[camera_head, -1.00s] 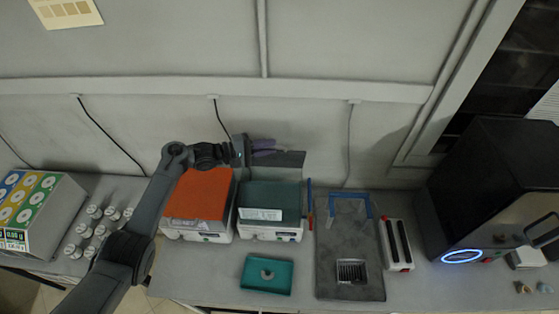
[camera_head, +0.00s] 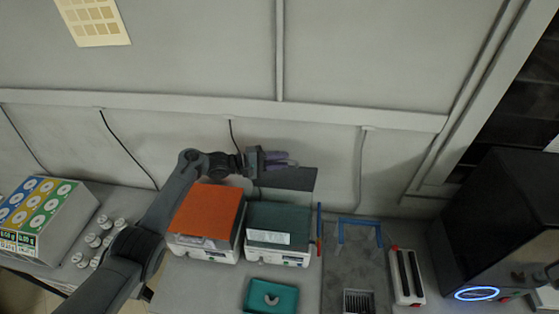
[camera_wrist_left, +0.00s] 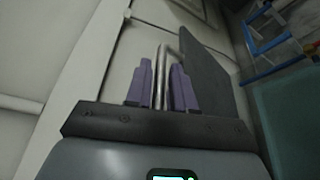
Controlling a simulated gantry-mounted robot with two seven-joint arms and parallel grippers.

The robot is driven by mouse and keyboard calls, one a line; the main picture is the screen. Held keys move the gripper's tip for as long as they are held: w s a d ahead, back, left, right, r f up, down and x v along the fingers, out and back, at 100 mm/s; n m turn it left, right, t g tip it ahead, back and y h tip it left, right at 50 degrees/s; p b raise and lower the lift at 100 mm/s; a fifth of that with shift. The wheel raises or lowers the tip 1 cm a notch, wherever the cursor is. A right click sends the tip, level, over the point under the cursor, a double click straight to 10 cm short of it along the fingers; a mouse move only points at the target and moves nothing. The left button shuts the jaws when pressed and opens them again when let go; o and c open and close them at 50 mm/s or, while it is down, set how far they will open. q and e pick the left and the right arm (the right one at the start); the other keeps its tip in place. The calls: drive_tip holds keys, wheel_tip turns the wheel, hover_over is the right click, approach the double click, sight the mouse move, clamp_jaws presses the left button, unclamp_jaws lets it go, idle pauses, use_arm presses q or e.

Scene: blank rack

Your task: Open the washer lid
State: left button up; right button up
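A flat dark grey panel (camera_head: 289,178), which looks like the washer lid, stands near the wall behind a teal-topped machine (camera_head: 277,224). It also shows in the left wrist view (camera_wrist_left: 200,52). My left gripper (camera_head: 285,160) is at the panel's upper left edge, above the teal top. In the left wrist view, its two purple fingers (camera_wrist_left: 161,88) stand close on either side of a thin metal rod (camera_wrist_left: 160,65), which looks like a handle beside the panel. The fingers appear shut on this rod. My right gripper is out of view.
A blue frame (camera_head: 360,228) and a white block with dark slots (camera_head: 407,276) are to the right. A teal tray (camera_head: 271,297) lies in front. Wall is close behind.

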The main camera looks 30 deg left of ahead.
use_arm(q)
drive_tip(key=shift+s+a, duration=0.3)
drive_tip(key=shift+a, duration=0.15)
drive_tip(key=v, duration=0.9)
drive_tip(key=shift+s+a+b, duration=0.25)
drive_tip(key=shift+s+b, duration=0.05)
drive_tip(key=shift+b, duration=0.1)
